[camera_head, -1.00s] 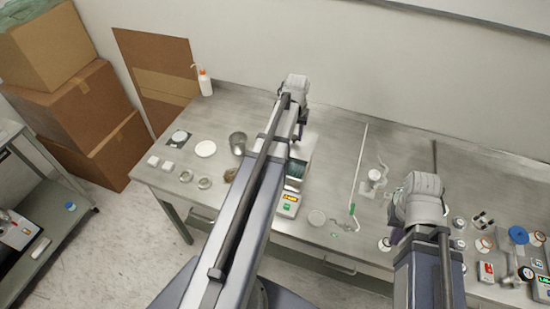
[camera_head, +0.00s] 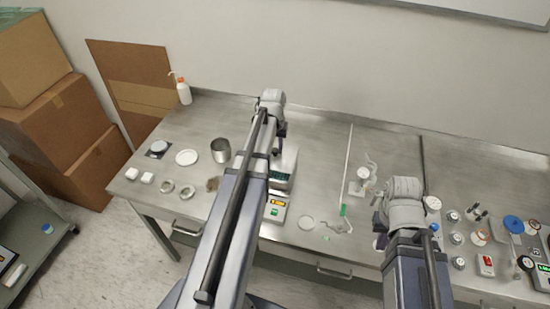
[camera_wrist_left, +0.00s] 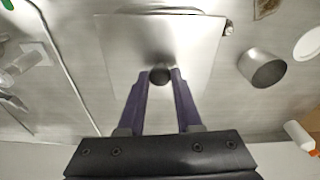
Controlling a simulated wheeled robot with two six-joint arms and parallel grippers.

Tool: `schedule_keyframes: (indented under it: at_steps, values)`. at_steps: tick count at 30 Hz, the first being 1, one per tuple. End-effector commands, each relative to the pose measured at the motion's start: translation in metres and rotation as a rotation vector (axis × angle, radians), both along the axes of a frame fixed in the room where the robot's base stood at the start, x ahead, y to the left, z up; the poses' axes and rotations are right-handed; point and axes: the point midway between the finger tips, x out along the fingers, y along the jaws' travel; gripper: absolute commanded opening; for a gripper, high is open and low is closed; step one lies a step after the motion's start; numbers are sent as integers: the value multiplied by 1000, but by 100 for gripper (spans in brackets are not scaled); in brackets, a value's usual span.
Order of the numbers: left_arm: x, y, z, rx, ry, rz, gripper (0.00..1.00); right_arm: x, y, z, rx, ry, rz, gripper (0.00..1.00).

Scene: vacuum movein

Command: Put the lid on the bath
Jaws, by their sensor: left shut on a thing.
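The lid is a square metal plate with a round black knob. In the left wrist view the lid (camera_wrist_left: 190,48) lies below my left gripper (camera_wrist_left: 160,75), whose fingers are shut on the knob. In the head view, the lid (camera_head: 288,157) shows beside my left arm, behind or over the rear of the bath (camera_head: 277,205). The bath has a lit front panel; a dark teal strip of its opening shows in front of the lid. I cannot tell whether the lid touches the bath. My right gripper (camera_head: 380,240) hangs at the right, its fingers mostly hidden by the arm.
A metal beaker (camera_head: 220,150) stands left of the bath, near a brown mesh pad (camera_head: 213,184) and small dishes. Jars and devices crowd the right end.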

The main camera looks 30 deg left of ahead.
Motion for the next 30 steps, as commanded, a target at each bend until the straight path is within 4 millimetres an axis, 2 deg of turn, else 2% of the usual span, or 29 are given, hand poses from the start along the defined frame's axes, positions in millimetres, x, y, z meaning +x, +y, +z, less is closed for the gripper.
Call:
schedule_keyframes:
  at_steps: [10, 19, 30]
  values:
    - [0, 0, -37, 0, 0, 0, 0, 0, 0, -38, -1, 0, 2, 0]
    - [0, 0, -36, 0, 0, 0, 0, 0, 0, -36, 0, 0, 2, 0]
    - [0, 0, -48, 0, 0, 0, 0, 0, 0, -47, 0, 0, 2, 0]
